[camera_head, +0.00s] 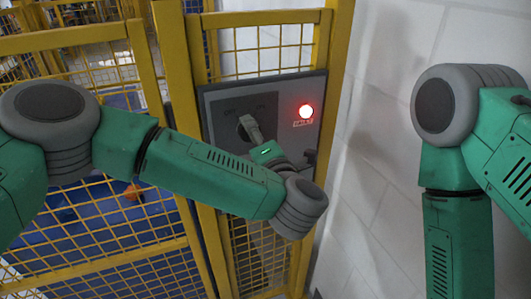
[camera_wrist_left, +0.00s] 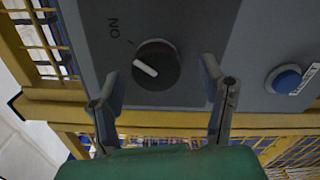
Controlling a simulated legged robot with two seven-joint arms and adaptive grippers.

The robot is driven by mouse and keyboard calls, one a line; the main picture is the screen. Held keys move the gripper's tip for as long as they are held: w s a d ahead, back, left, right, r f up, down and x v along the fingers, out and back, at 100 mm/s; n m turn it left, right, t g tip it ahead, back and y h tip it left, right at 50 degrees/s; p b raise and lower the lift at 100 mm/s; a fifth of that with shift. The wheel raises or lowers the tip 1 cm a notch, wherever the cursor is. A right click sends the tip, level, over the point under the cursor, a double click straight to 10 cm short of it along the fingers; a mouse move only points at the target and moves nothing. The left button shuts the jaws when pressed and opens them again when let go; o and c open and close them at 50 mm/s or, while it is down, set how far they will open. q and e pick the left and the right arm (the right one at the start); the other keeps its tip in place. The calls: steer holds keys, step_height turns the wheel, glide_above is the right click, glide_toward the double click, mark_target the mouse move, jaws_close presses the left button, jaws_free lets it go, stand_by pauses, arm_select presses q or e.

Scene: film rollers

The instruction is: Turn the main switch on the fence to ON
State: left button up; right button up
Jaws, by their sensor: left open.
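The main switch is a dark round knob (camera_wrist_left: 156,64) with a white pointer line, on a grey panel (camera_wrist_left: 205,20) on the fence. In the head view, the knob is partly hidden by my left gripper (camera_head: 258,138). My left gripper (camera_wrist_left: 162,84) is open, its two fingers apart with the knob showing between and beyond them; I see no clear contact. My right gripper is out of view; only its arm shows.
A lit red lamp (camera_head: 306,111) is at the panel's upper right. A blue button (camera_wrist_left: 285,79) with a label is beside the knob in the left wrist view. Yellow mesh fence (camera_head: 90,40) surrounds the panel. A pale wall (camera_head: 385,120) stands to the right.

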arm_select(q)
steer(key=v, duration=1)
steer(key=shift+d, duration=0.15)
steer(key=a+f+m+g+h+b, duration=0.1)
steer(key=a+f+m+h+b, duration=0.15)
steer(key=f+m, duration=0.4)
steer(key=a+f+m+g+h+b, duration=0.1)
steer(key=a+f+m+h, duration=0.15)
steer(key=f, duration=0.65)
steer(key=s+a+f+m+g+h+b, duration=0.1)
steer(key=s+a+f+m+g, duration=0.3)
steer(key=f, duration=0.4)
steer(key=s+a+f+m+g+h+b, duration=0.1)
steer(key=s+a+f+m+b, duration=0.1)
steer(key=a+f+m, duration=0.4)
steer(key=s+a+f+m+g+b, duration=0.1)
steer(key=s+a+f+m+g, duration=0.1)
steer(key=s, duration=0.5)
steer(key=s+a+f+m+g+y+b, duration=0.1)
steer(key=s+a+f+g, duration=0.3)
steer(key=a, duration=0.5)
steer(key=s+a+f+m+g+b, duration=0.1)
steer(key=s+a+f+m+g, duration=0.2)
steer(key=s+a+f, duration=0.3)
steer(key=s, duration=0.4)
steer(key=shift+s+f+g, duration=0.2)
steer(key=shift+s+g, duration=0.1)
steer(key=shift+s, duration=0.05)
